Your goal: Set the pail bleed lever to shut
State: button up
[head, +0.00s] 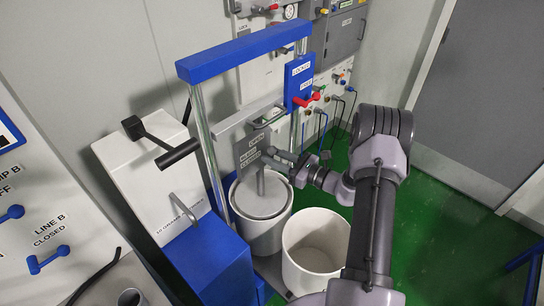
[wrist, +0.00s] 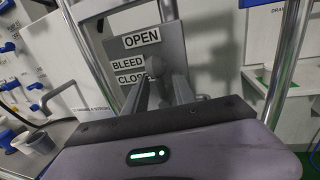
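The bleed plate (head: 250,146) is a grey panel on the pail press, with labels OPEN, BLEED and CLOSED from top to bottom. It also shows in the wrist view (wrist: 172,44), close ahead of my fingers. The bleed lever is not clearly distinguishable; grey parts by the plate overlap my fingers, so its setting cannot be read. My gripper (head: 277,157) is at the right edge of the plate, above the pail. In the wrist view my gripper's two fingers (wrist: 160,82) point at the plate and partly cover the CLOSED label. I cannot tell whether they hold the lever.
The lidded pail (head: 262,222) stands under the blue-topped press frame (head: 245,50). An open white bin (head: 316,245) stands to its right. A red lever (head: 308,101) is on the blue LOCKED box. A black-handled lever (head: 165,148) stands left. Green floor is free at right.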

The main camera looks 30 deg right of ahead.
jog(key=shift+w+a, duration=0.35)
jog(key=shift+w, duration=0.25)
grip_shut()
dwell(1.1)
